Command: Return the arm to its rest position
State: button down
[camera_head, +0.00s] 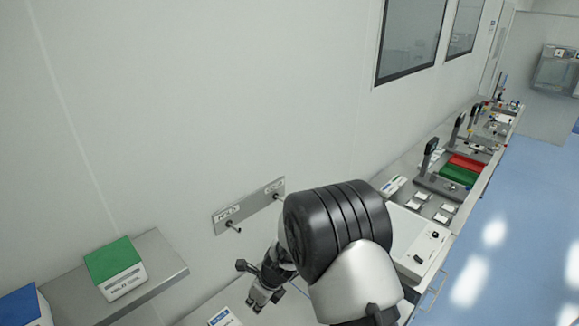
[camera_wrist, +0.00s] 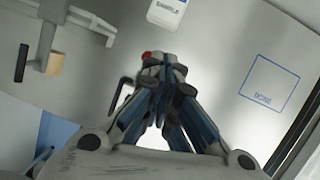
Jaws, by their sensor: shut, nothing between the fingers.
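My gripper (camera_head: 256,302) shows in the head view at the lower middle, over the grey bench top and left of my dark upper arm joint. In the wrist view my gripper (camera_wrist: 162,62) has its fingertips drawn together, with nothing seen between them. A small red spot shows beside the fingertips. Below them in the wrist view is a light surface with a blue outlined square (camera_wrist: 268,84) at the right. My arm hides part of the bench in the head view.
A wall rail (camera_head: 250,207) with pegs is behind my gripper. A shelf (camera_head: 165,262) holds a green-topped box (camera_head: 112,268); a blue-topped box (camera_head: 25,306) is further left. The bench continues right with red (camera_head: 467,163) and green (camera_head: 459,175) trays. Blue floor (camera_head: 500,250) is clear at right.

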jog(key=s+d+r+n+t+b, duration=0.1)
jog(key=s+d+r+n+b, duration=0.25)
jog(key=d+n+b, duration=0.35)
jog(key=s+d+r+n+t+b, duration=0.1)
jog(key=s+d+r+n+b, duration=0.3)
jog(key=b, duration=0.5)
jog(key=s+d+f+n+h+b, duration=0.1)
jog(key=s+d+f+n+b, duration=0.1)
jog(key=s+d+n+b, duration=0.2)
jog(key=s+d+f+n+t+h+b, duration=0.1)
jog(key=s+d+f+n+b, duration=0.2)
jog(key=s+d+b, duration=0.3)
jog(key=s+d+f+n+h+b, duration=0.2)
jog(key=s+d+n+b, duration=0.3)
jog(key=s, duration=0.3)
jog(key=shift+s+d+f+n+b, duration=0.3)
jog(key=shift+d+f+n+b, duration=0.1)
jog(key=shift+d+f+n, duration=0.35)
